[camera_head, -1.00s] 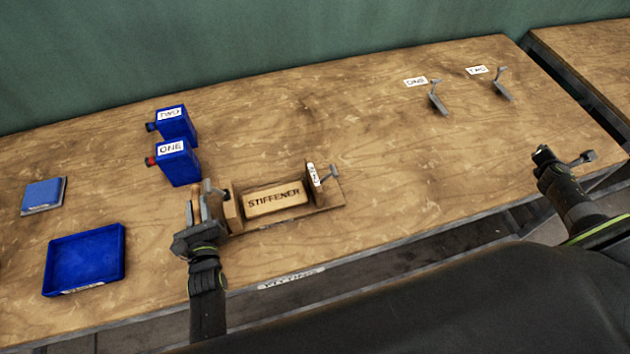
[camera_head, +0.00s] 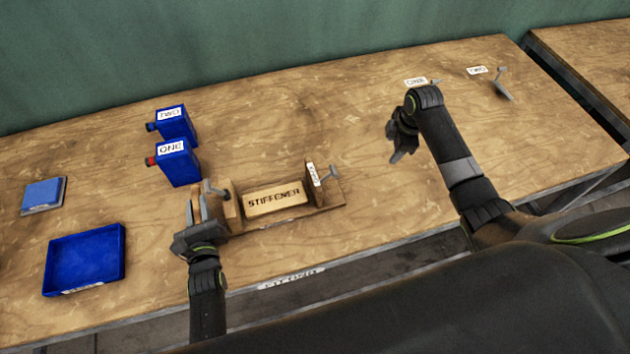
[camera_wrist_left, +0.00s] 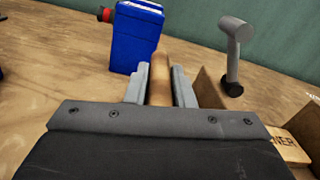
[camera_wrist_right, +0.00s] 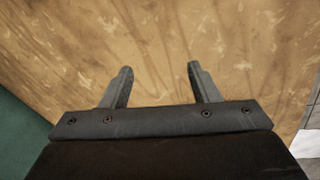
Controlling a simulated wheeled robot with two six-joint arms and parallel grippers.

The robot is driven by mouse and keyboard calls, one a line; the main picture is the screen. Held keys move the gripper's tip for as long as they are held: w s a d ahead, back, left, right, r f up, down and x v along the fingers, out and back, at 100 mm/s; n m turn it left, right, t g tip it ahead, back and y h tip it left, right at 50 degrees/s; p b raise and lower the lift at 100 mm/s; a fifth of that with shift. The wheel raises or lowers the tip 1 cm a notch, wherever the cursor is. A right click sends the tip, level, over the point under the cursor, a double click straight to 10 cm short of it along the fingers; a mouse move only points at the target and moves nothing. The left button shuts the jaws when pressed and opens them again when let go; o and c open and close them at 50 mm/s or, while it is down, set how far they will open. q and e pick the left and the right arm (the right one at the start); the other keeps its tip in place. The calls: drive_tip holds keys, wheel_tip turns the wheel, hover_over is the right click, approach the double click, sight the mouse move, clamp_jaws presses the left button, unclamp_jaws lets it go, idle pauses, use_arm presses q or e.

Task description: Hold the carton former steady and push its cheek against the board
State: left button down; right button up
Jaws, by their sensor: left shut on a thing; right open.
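The carton former (camera_head: 329,208) is a wooden fixture on the near part of the bench. A wooden block marked STIFFENER (camera_head: 274,198) lies in it, between upright wooden pieces at either end. The right upright (camera_head: 313,172) has a white label and a grey T-handle; another grey T-handle stands at the left end. My left gripper (camera_head: 192,210) is shut on a wooden upright (camera_wrist_left: 160,78) at the former's left end, with a finger on each side. My right gripper (camera_head: 398,152) is open and empty above the bench, right of and behind the former, fingers pointing down.
Blue containers ONE (camera_head: 180,165) and TWO (camera_head: 177,124) stand behind the left end. A grey clamp-like tool (camera_head: 503,88) lies by label TWO; my right arm mostly hides another by label ONE.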

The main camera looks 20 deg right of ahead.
sight(335, 170)
drive_tip(key=s+a+r+n+g+y, duration=0.1)
drive_tip(key=a+r+n+y, duration=0.1)
drive_tip(key=a+r, duration=0.35)
drive_tip(key=s+a+r+n+g+y, duration=0.1)
drive_tip(key=a+r+n+y, duration=0.15)
drive_tip(key=a, duration=0.55)
drive_tip(key=shift+m+h, duration=0.35)
drive_tip(key=shift+m, duration=0.1)
drive_tip(key=x, duration=1.2)
drive_tip(key=shift+s+a+r, duration=0.1)
drive_tip(key=shift+s+a, duration=0.15)
drive_tip(key=shift+c, duration=0.2)
drive_tip(key=c, duration=1)
drive_tip(key=shift+c, duration=0.2)
